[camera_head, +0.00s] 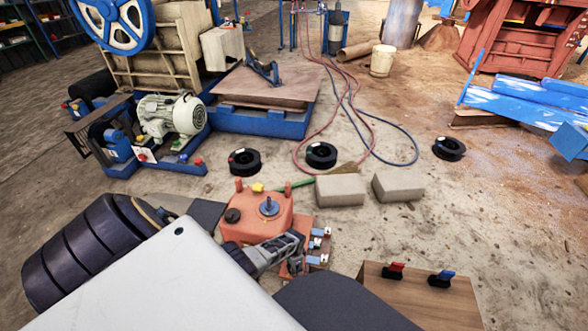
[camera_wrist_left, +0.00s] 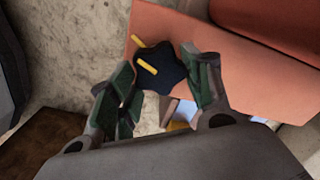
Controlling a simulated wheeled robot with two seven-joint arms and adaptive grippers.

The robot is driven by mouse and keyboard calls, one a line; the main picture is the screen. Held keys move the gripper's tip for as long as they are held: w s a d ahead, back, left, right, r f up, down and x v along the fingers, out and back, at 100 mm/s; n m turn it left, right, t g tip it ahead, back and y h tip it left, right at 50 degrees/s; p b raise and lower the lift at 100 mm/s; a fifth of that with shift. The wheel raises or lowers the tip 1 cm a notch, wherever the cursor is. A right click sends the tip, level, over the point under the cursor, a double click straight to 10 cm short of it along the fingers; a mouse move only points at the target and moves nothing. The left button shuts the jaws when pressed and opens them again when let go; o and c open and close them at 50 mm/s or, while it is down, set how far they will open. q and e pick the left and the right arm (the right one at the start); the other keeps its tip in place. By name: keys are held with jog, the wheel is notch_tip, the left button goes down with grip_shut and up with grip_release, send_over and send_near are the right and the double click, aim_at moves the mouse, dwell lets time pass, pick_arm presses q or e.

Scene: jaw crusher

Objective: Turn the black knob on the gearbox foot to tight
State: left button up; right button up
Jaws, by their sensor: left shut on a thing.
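The orange gearbox (camera_head: 258,214) stands on the floor just ahead of me, with a blue-topped shaft on top. My left gripper (camera_head: 294,243) reaches low against its near side in the head view. In the left wrist view, the black star-shaped knob (camera_wrist_left: 165,72) sits against an orange surface (camera_wrist_left: 235,75) and carries a yellow stripe and a yellow mark at its edge. My left gripper's green-padded fingers (camera_wrist_left: 160,66) are shut on the knob, one on each side. The knob is hidden in the head view. My right gripper is not in view.
A wooden box (camera_head: 430,300) with red and blue switches is at lower right. Two grey blocks (camera_head: 340,189) lie behind the gearbox. Black rings and red and blue hoses (camera_head: 360,120) lie on the floor beyond.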

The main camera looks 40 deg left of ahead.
pick_arm(q)
jog(key=shift+m, duration=0.8)
jog(key=o, duration=1)
jog(key=shift+o, duration=0.2)
jog(key=shift+r, duration=0.25)
notch_tip(320, 180, up, 12)
jog(key=shift+f, duration=0.25)
dwell(0.7)
dwell(0.5)
dwell(0.4)
